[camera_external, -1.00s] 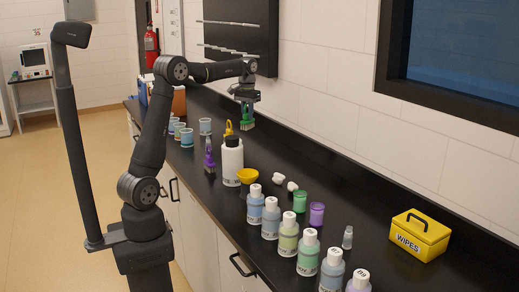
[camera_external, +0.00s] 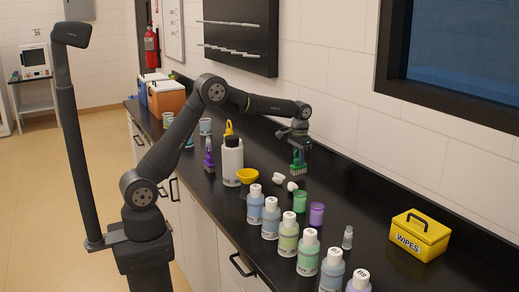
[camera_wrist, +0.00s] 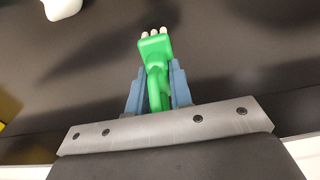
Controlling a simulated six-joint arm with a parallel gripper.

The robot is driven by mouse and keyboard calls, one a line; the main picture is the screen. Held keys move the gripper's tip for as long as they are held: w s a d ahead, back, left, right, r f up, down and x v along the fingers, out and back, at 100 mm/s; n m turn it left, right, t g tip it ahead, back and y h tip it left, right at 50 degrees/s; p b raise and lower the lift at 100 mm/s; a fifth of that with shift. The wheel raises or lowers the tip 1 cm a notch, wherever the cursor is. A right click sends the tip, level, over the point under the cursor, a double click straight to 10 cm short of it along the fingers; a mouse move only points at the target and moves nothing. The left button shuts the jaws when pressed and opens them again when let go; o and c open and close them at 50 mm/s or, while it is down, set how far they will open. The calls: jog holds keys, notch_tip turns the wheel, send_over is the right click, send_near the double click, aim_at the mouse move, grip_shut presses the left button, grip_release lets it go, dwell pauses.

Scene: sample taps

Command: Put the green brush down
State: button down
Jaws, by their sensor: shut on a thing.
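The green brush (camera_external: 298,163) is held in my gripper (camera_external: 299,152), above the black counter on its wall side. Its pale bristles point down at or just above the counter; I cannot tell if they touch. In the wrist view my gripper (camera_wrist: 160,88) is shut on the green brush (camera_wrist: 155,52), with blue-grey fingers on both sides of its handle. The bristle tips stick out past the brush head.
White cotton pieces (camera_external: 278,179) lie just in front of the brush. A green cup (camera_external: 300,201) and a purple cup (camera_external: 317,214) stand nearer. Free counter (camera_external: 375,185) lies to the right.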

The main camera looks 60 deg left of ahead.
notch_tip(320, 180, up, 19)
jog(key=s+a+n, duration=0.1)
jog(key=s+a, duration=0.4)
jog(key=a, duration=0.9)
jog(key=s+a+n, duration=0.2)
jog(key=s+a, duration=0.4)
jog(key=a, duration=0.8)
jog(key=s+a+n, duration=0.1)
jog(key=s+a, duration=0.4)
jog(key=a, duration=0.9)
jog(key=shift+n, duration=0.3)
jog(key=shift+s+a+f, duration=0.1)
jog(key=shift+f, duration=3.4)
jog(key=shift+s+a+f, duration=0.1)
jog(key=shift+s+f, duration=0.05)
jog(key=shift+f, duration=3.4)
jog(key=shift+s+a+f, duration=0.1)
jog(key=shift+f, duration=3.4)
jog(key=shift+f, duration=0.1)
jog(key=c, duration=1.6)
grip_release()
jog(key=shift+c, duration=0.2)
jog(key=shift+o, duration=0.4)
